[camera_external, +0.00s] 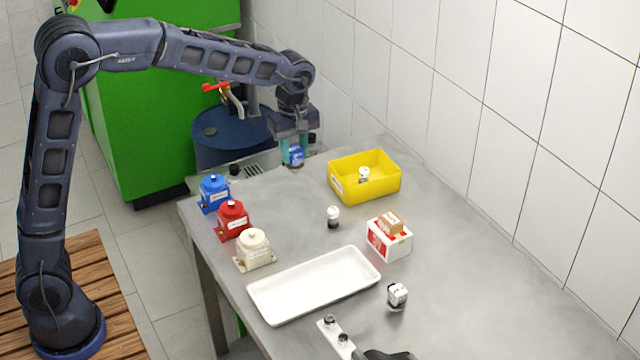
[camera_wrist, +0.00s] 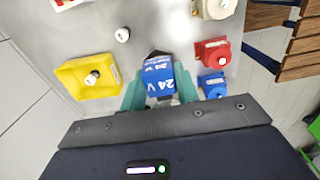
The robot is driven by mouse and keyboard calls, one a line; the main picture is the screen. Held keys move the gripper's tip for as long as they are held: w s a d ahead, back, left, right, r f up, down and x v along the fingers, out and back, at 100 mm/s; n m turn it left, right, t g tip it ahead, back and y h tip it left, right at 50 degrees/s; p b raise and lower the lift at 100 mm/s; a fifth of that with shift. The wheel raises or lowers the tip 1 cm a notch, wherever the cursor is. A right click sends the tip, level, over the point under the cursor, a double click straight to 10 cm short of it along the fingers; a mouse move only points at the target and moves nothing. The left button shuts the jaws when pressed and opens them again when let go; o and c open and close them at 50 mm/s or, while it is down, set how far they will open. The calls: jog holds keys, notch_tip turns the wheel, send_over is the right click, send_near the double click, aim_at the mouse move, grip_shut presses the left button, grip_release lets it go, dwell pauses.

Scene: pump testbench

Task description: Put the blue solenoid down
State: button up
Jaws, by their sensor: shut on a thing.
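The blue solenoid (camera_external: 296,156) is a small blue block between the fingers of my gripper (camera_external: 294,148). In the wrist view the solenoid (camera_wrist: 160,80) shows white "24 V" lettering, and my gripper (camera_wrist: 160,92) is shut on it with teal fingers on both sides. A dark part shows at its far end. In the external view it is near the far edge of the table, left of the yellow bin. Whether it touches the table I cannot tell.
The yellow bin (camera_external: 345,190) holds a small white part (camera_external: 364,174). Blue (camera_external: 214,194), red (camera_external: 233,220) and cream (camera_external: 254,250) housings line the left table edge. A white tray (camera_external: 315,286), a small white-and-black part (camera_external: 333,217) and a red-white box (camera_external: 388,240) stand nearer.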

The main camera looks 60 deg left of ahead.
jog(key=d, duration=0.6)
jog(key=f, duration=2)
jog(key=shift+s+d, duration=0.1)
jog(key=shift+s, duration=0.15)
jog(key=o, duration=1.1)
jog(key=shift+f, duration=0.1)
